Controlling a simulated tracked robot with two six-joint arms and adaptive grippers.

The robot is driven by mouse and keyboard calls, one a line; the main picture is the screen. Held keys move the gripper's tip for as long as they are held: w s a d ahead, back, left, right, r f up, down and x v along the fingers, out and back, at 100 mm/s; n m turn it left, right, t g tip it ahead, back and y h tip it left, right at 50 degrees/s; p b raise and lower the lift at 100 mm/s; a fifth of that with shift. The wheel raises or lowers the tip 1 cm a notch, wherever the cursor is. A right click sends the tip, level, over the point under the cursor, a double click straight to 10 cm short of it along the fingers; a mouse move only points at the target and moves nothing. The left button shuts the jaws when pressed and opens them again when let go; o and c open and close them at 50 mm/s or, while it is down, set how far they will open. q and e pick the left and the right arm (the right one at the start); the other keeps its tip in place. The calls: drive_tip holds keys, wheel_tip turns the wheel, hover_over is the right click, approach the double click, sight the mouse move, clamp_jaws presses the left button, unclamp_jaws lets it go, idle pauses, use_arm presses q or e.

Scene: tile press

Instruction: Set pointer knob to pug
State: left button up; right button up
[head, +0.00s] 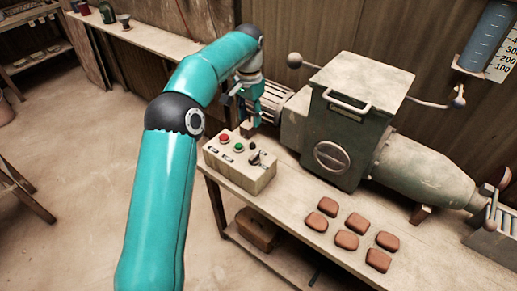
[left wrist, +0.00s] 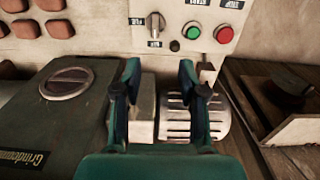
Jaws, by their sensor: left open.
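The pointer knob (left wrist: 155,22) is on the pale control box (head: 236,172) and shows as a small dark and silver piece in the head view (head: 260,158). In the left wrist view its ridge runs roughly up and down the picture; which end is the pointer I cannot tell. A label that seems to read PUG (left wrist: 136,21) is left of the knob, and another small label (left wrist: 154,43) is below it. My left gripper (left wrist: 159,68) is open and empty, its fingertips apart from the knob. In the head view it (head: 248,118) is behind the box. My right gripper is not in view.
A green button (left wrist: 193,31), a red button (left wrist: 224,34) and a black button (left wrist: 174,46) sit close to the knob. The grey-green press (head: 345,125) stands right of the box in the head view. Several brown tiles (head: 347,240) lie on the bench (head: 440,265).

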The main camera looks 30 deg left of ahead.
sight(254, 155)
use_arm(q)
drive_tip(key=f, duration=1.1)
drive_tip(key=d+f, duration=0.1)
drive_tip(key=f, duration=0.4)
drive_tip(key=shift+w+f+p, duration=0.25)
drive_tip(key=shift+f+p, duration=0.05)
drive_tip(key=shift+p, duration=0.1)
clamp_jaws()
drive_tip(key=shift+a, duration=0.15)
